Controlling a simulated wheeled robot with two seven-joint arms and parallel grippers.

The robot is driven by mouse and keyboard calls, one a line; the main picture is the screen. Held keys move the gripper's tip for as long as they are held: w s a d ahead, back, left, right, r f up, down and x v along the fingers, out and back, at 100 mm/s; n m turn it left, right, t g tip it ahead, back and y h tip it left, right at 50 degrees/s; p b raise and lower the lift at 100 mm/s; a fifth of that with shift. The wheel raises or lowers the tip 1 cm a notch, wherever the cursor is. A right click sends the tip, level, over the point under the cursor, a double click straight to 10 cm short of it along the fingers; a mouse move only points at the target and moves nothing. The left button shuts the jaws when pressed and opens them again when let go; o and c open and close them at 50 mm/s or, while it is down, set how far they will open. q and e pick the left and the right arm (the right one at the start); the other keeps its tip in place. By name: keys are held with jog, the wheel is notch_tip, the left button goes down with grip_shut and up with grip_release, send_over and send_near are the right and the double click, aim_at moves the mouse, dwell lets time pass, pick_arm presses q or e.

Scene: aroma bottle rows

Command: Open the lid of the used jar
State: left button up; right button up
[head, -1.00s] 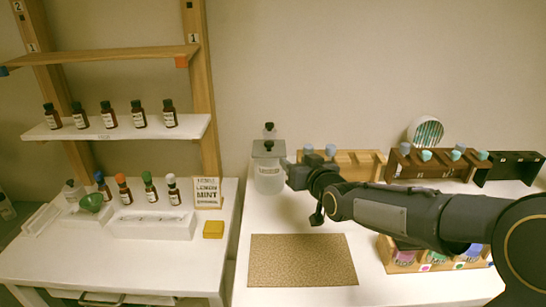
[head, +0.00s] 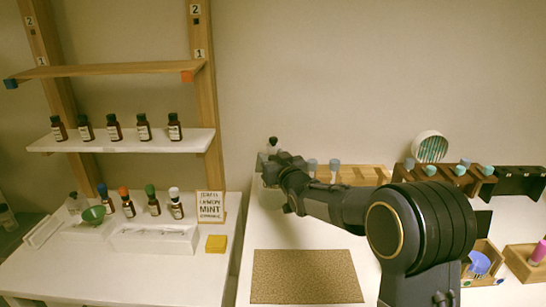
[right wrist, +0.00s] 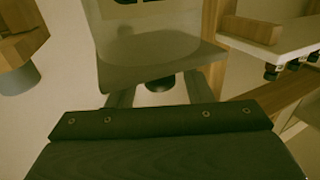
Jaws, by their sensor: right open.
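The used jar is a clear jar with a grey lid. In the head view only a sliver of the jar (head: 262,161) shows, as my right gripper (head: 272,171) covers most of it. In the right wrist view, which looks upside down, the translucent jar (right wrist: 145,22) fills the upper middle. Its flat lid (right wrist: 160,62) sits on the jar, and a dark knob (right wrist: 160,84) sticks out from it. My right gripper (right wrist: 160,92) is open, with one finger on each side of the knob. Contact cannot be told. My left gripper is not in view.
Wooden racks (head: 360,174) with blue-grey caps stand close to the right. A brown mat (head: 306,277) lies in front. The left table (head: 85,268) and shelf (head: 95,146) hold several bottles.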

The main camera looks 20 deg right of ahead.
jog(key=shift+c, duration=0.4)
grip_shut()
